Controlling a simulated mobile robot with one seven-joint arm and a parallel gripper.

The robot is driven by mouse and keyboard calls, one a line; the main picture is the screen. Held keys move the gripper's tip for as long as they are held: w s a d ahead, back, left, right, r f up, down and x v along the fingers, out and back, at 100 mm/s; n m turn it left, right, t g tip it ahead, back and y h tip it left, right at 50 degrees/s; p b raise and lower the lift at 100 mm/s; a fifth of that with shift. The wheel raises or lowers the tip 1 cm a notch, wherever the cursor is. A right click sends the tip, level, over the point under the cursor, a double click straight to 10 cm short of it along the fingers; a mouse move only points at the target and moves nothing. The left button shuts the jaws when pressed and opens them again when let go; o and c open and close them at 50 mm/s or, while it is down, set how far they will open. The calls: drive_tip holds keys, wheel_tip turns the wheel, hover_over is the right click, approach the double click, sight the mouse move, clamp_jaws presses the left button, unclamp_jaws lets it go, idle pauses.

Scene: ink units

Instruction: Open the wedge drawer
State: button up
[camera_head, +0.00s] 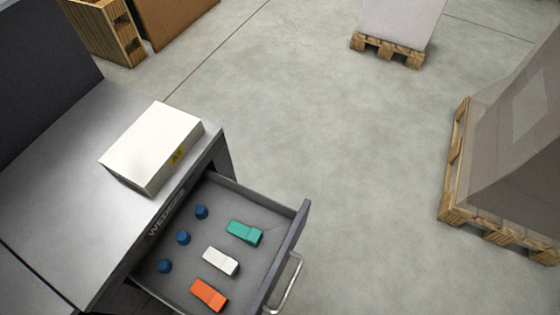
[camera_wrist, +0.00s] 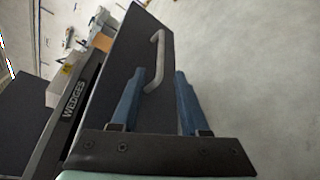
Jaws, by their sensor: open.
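The wedge drawer (camera_head: 285,235) stands pulled out from the grey cabinet, its inside open to view in the head view. Its metal handle (camera_head: 290,283) is on the front panel. In the wrist view, the dark drawer front (camera_wrist: 118,62) carries the curved handle (camera_wrist: 158,50), and the label "WEDGES" (camera_wrist: 73,100) shows on the cabinet beside it. My gripper (camera_wrist: 159,73) is open, with its two blue fingers pointing at the handle. The handle's lower end appears between the fingertips; I cannot tell whether they touch it. My gripper is not visible in the head view.
The drawer holds three blue round pieces (camera_head: 183,237) and green (camera_head: 244,232), white (camera_head: 221,261) and orange (camera_head: 208,295) blocks. A white box (camera_head: 152,145) sits on the cabinet top (camera_head: 60,190). Loaded pallets (camera_head: 455,165) stand at right and back. Floor (camera_head: 340,170) beyond the drawer is clear.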

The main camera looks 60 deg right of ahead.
drive_tip(key=shift+v, duration=1.75)
